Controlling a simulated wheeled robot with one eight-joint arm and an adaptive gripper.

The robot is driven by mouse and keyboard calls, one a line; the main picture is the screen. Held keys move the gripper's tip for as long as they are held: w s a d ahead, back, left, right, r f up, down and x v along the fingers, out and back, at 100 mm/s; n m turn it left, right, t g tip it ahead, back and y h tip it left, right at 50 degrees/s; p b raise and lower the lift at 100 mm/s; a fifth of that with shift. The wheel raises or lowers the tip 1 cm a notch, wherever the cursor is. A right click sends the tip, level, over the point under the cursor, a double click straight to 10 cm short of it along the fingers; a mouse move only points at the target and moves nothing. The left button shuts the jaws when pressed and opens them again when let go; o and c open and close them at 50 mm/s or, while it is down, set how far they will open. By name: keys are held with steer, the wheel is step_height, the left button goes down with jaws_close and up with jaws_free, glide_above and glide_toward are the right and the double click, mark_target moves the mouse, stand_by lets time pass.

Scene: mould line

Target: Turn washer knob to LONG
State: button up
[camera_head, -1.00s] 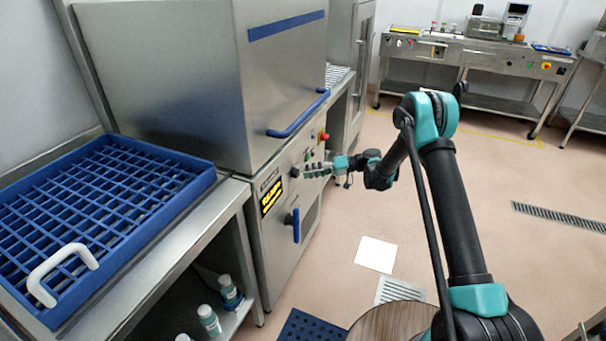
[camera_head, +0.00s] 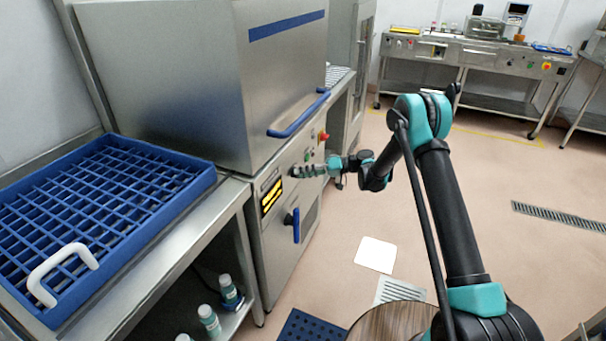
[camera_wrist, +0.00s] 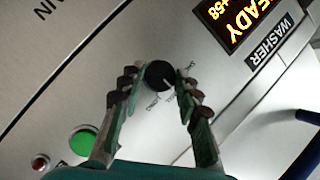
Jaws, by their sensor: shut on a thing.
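The washer knob (camera_wrist: 159,75) is a round black dial on the steel panel in the wrist view. A light mark shows on its lower right side, and small labels stand around it, too small to read surely. My gripper (camera_wrist: 160,80) has its jointed fingers on either side of the knob and is shut on it. In the head view my gripper (camera_head: 296,171) reaches left to the washer's front panel (camera_head: 288,178), and its fingers hide the knob there. The washer's display (camera_wrist: 238,18) is lit yellow, with "READY" partly in view.
A green button (camera_wrist: 83,141) and a small red one (camera_wrist: 40,162) sit near the fingers. A blue hood handle (camera_head: 300,114) juts out above the panel and a blue lower handle (camera_head: 296,225) below. A blue rack (camera_head: 205,181) stands left; the floor to the right is open.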

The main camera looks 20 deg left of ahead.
steer(key=shift+m, duration=0.3)
steer(key=shift+f+m+g+y, duration=0.25)
steer(key=shift+m+y, duration=0.4)
steer(key=shift+m, duration=0.7)
steer(key=shift+f+m+g+y, duration=0.1)
steer(key=shift+m+g+y, duration=0.45)
steer(key=shift+m, duration=0.85)
steer(key=shift+f+m+g+y, duration=0.1)
steer(key=shift+m+y, duration=0.7)
steer(key=shift+m, duration=0.55)
steer(key=o, duration=1.1)
steer(key=v, duration=1.2)
steer(key=shift+d, duration=0.1)
